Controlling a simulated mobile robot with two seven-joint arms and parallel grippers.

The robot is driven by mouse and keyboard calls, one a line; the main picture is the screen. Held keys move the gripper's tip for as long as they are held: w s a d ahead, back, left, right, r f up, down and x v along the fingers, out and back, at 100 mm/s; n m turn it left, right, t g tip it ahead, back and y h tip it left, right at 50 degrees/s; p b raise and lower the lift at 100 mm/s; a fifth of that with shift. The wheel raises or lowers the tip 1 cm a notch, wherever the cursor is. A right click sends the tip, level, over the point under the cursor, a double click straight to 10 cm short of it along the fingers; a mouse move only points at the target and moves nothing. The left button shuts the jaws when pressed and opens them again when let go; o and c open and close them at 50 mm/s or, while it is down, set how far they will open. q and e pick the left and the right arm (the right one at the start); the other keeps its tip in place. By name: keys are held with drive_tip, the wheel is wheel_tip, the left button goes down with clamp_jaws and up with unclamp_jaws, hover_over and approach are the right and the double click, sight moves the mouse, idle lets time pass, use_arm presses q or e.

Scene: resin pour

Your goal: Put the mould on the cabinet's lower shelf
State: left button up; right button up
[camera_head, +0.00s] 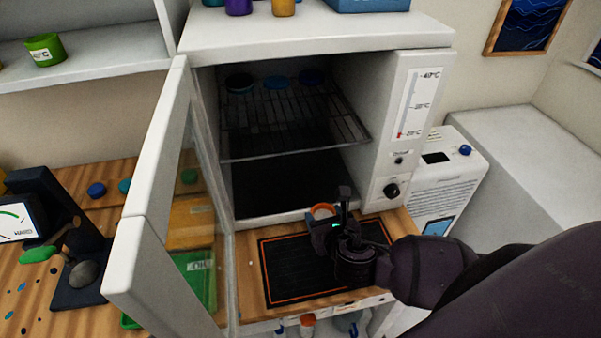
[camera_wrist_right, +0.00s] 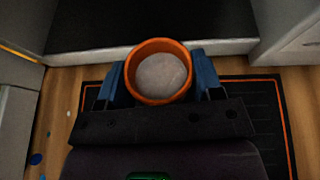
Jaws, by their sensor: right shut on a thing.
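The mould (camera_head: 322,211) is a small round orange cup with pale grey filling, seen from above in the right wrist view (camera_wrist_right: 160,77). My right gripper (camera_head: 326,226) is shut on it, with a blue finger on each side. It holds the mould upright just in front of the cabinet's opening, over the black mat. The cabinet (camera_head: 315,31) stands with its glass door (camera_head: 160,180) swung open to the left. Its lower shelf (camera_head: 290,186) is a dark flat floor that looks empty. The gripper hides part of the front edge. My left gripper is out of view.
A wire rack (camera_head: 290,115) crosses the cabinet above the lower shelf, with several blue-rimmed round items at its back. A black mat with an orange border (camera_head: 285,285) lies on the wooden bench in front. A dial gauge stand (camera_head: 75,240) stands left of the door.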

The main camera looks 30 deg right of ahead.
sight(305, 185)
drive_tip(key=w, duration=0.4)
drive_tip(key=w+d, duration=0.1)
drive_tip(key=w, duration=0.4)
drive_tip(key=w+d+p, duration=0.1)
drive_tip(key=w, duration=0.4)
drive_tip(key=shift+d, duration=0.25)
drive_tip(key=shift+w, duration=0.25)
drive_tip(key=shift+s, duration=0.1)
drive_tip(key=shift+f, duration=0.3)
drive_tip(key=o, duration=1)
drive_tip(key=shift+o, duration=0.2)
